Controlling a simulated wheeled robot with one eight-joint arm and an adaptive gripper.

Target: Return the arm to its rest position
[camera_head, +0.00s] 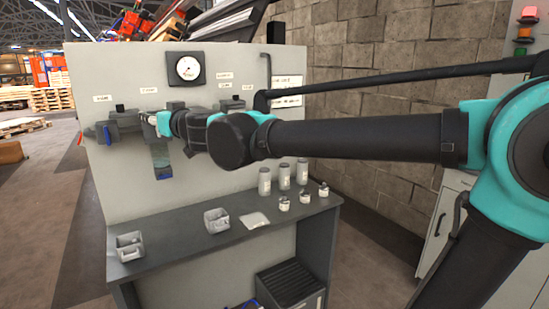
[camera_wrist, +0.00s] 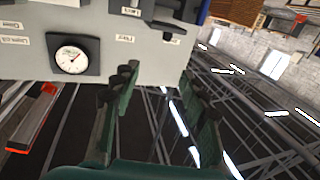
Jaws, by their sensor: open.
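My arm (camera_head: 350,140) is stretched leftward across the head view, in front of a pale upright panel (camera_head: 125,75). My gripper (camera_head: 152,120) is at its far end, small and partly hidden among dark fittings on the panel. In the wrist view my gripper (camera_wrist: 160,100) shows two green and black fingers spread apart with nothing between them. The panel fills the upper left there, with a round gauge (camera_wrist: 72,60) left of the fingers. I cannot tell from the head view whether the fingers touch a fitting.
The dark bench (camera_head: 180,258) below carries grey bins (camera_head: 217,221), a white sheet (camera_head: 256,220) and several small containers (camera_head: 285,177). A dark slotted crate (camera_head: 289,285) is underneath. A block wall (camera_head: 360,100) stands at the right.

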